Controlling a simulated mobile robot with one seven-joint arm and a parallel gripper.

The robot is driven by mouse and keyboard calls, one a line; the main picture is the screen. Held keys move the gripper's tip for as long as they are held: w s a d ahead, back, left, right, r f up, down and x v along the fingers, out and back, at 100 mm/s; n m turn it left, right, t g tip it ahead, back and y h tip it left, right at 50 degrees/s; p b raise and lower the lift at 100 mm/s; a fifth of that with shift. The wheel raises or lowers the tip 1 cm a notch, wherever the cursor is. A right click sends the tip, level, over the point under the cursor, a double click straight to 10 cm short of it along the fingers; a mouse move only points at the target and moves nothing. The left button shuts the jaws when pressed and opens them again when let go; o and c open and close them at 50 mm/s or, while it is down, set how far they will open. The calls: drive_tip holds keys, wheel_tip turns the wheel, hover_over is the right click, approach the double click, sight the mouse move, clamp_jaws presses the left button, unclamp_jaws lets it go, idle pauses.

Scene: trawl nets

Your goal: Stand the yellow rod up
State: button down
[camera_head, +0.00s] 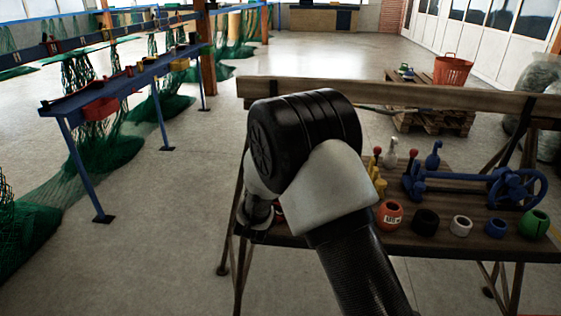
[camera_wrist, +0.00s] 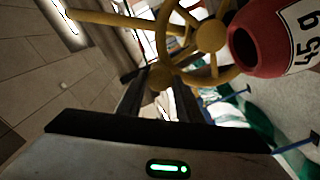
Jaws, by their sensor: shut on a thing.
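The yellow rod (camera_wrist: 112,19) shows at the top of the wrist view, with a wheel-like ring and round knobs. One knob sits between the fingertips of my gripper (camera_wrist: 157,88), which is shut on it. In the head view a small part of the yellow rod (camera_head: 378,181) shows just right of my arm, at the table's left side. My arm hides the rest of it and my fingertips there. I cannot tell the rod's full tilt.
Black (camera_head: 426,222), white (camera_head: 461,226), blue (camera_head: 496,228) and green (camera_head: 535,224) floats line the front edge. A blue rod (camera_head: 455,176) lies behind.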

drive_tip(key=a+f+n+p, duration=0.2)
drive_tip(key=a+f+n, duration=0.1)
drive_tip(key=a+n, duration=0.3)
drive_tip(key=shift+n, duration=0.6)
drive_tip(key=shift+f, duration=0.15)
drive_tip(key=c, duration=1.3)
unclamp_jaws()
drive_tip(key=shift+o, duration=0.2)
drive_tip(key=s+p, duration=0.1)
drive_tip(key=s, duration=1.6)
drive_tip(key=shift+s+a+p, duration=0.2)
drive_tip(key=shift+a+p, duration=0.05)
drive_tip(key=shift+p, duration=0.05)
